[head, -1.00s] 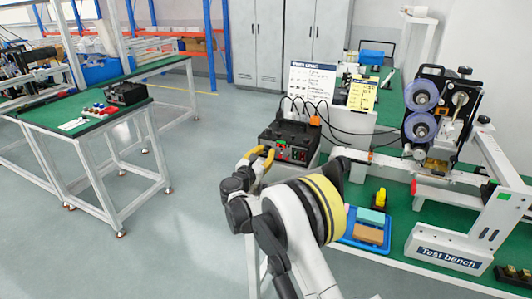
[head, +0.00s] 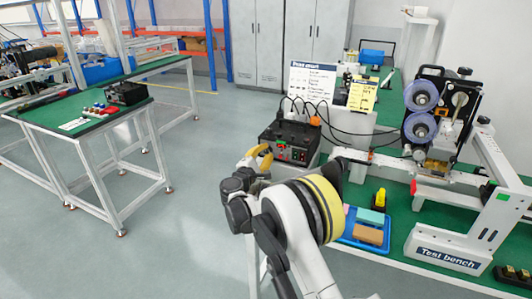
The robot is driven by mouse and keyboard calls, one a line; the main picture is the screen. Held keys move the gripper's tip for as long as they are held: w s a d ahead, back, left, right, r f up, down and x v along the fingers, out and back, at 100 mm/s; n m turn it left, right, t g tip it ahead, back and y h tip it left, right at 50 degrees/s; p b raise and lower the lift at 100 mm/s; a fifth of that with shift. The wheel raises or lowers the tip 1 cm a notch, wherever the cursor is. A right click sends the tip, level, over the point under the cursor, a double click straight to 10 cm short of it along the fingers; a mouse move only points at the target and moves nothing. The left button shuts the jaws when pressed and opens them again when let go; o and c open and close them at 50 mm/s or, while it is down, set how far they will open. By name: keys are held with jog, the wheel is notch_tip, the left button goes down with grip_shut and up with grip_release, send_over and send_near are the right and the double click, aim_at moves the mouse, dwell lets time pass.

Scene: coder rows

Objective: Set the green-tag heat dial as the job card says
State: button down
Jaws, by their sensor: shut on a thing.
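A black control box (head: 290,141) with a red and green front panel and dark cables on top stands at the left end of the green bench. My gripper (head: 263,156), with yellow fingers, is at the left part of its front. It looks shut on a dial there, but the fingers hide the dial and I cannot tell its tag. Small green and red marks show on the panel right of the fingers. A white sheet (head: 311,82) and a yellow card (head: 363,96) stand behind the box. Their small writing is unreadable, so I cannot tell which is the job card.
A roller machine (head: 421,108) stands on the bench at right, near a white "Test bench" frame (head: 448,248). A blue tray (head: 357,239) holds coloured blocks. Another green-topped table (head: 80,119) stands at left, with a similar black box (head: 125,93). Floor between is clear.

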jog(key=m, duration=1.1)
jog(key=shift+r, duration=0.1)
jog(key=shift+m, duration=0.3)
dwell(0.3)
jog(key=c, duration=1.4)
grip_release()
jog(key=shift+c, duration=0.2)
jog(key=v, duration=1.2)
